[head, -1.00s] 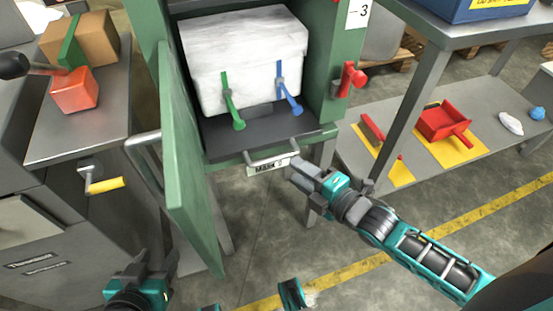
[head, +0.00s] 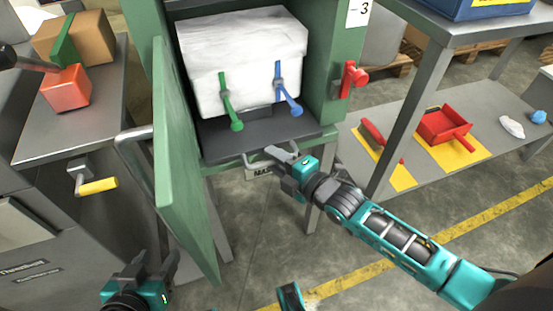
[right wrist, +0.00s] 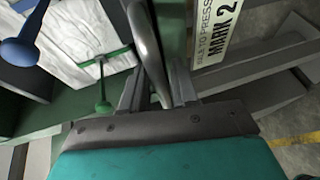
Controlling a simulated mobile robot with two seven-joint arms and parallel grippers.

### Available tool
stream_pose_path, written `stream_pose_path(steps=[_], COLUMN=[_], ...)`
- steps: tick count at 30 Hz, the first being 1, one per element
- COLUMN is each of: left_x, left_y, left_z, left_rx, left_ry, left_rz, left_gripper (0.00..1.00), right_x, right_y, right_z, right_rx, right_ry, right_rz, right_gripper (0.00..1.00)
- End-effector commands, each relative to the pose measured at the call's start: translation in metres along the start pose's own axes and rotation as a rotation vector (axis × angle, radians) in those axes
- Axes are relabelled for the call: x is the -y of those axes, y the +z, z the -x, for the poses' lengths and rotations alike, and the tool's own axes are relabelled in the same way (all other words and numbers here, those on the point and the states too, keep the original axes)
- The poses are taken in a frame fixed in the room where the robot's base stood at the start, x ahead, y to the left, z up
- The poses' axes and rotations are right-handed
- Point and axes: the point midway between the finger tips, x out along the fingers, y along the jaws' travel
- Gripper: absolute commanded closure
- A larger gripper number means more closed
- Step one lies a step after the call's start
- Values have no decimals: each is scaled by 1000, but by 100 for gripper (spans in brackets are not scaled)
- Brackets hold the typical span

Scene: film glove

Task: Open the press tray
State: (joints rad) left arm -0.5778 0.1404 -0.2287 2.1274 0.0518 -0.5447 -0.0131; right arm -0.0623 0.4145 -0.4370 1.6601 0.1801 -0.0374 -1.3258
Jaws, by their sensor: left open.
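The press tray (head: 225,150) is a dark flat shelf in the green press, with a white wrapped block (head: 243,60) on it. Its metal handle (head: 250,158) is at the front edge, above a label partly hidden by my right gripper. My right gripper (head: 277,154) is at the right part of this handle. In the right wrist view the handle bar (right wrist: 147,45) runs between its fingers (right wrist: 160,92), which sit close on both sides of it. My left gripper (head: 145,268) is open and empty at the lower left, away from the tray.
The green press door (head: 180,165) stands open left of the tray. A bench with an orange block (head: 66,88) and a yellow-handled crank (head: 97,186) is at the left. A grey shelf with red tools (head: 445,127) is at the right. The floor before the press is clear.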

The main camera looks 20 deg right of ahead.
Motion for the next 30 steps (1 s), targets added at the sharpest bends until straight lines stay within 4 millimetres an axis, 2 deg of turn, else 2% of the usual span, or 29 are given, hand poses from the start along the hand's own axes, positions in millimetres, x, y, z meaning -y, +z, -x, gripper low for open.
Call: stream_pose_path(steps=[1,9,23,30], left_x=[0,1,2,3], left_y=[0,4,5,-8], left_z=[0,-1,0,7], left_rx=[1,7,11,1], left_ry=[0,-1,-3,-9], left_rz=[-1,-2,-2,-4], left_gripper=[48,48,48,48], right_x=[0,0,0,2], right_y=[0,0,0,-8], right_z=[0,0,1,21], right_rx=[0,0,0,0], right_ry=[0,0,0,-5], right_rz=[0,0,-1,-4], right_gripper=[76,100,100,100])
